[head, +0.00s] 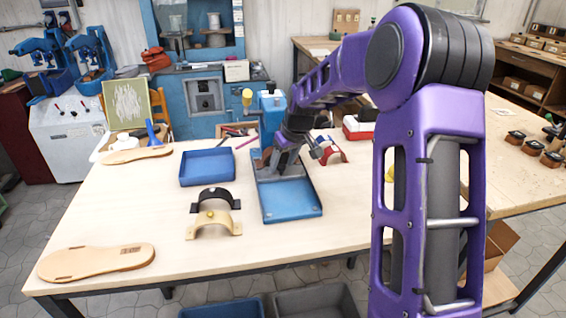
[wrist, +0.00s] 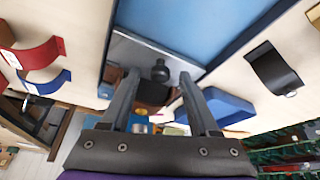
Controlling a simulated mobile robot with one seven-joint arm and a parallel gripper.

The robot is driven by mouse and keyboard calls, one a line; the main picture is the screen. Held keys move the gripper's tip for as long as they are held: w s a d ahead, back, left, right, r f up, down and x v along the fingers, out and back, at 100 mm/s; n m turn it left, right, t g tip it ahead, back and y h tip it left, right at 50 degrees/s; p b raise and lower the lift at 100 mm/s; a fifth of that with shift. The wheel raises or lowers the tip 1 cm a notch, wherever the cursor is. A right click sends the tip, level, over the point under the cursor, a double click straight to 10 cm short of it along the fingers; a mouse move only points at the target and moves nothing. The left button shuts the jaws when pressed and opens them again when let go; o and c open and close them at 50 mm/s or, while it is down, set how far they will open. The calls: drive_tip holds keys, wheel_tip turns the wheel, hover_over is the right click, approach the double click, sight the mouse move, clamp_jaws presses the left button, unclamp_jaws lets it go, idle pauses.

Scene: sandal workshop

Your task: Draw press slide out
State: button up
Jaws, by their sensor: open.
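The press (head: 272,105) stands at the far side of the pale table, blue with a yellow knob on its lever.
A blue tray (head: 207,167) lies left of the plate. Black (head: 216,196) and tan (head: 214,222) arched straps stand front left. Red and blue straps (head: 331,150) stand right of my gripper. A sandal sole (head: 97,262) lies at the front left. The front middle is clear.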

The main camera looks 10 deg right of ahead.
clamp_jaws()
idle(1.4)
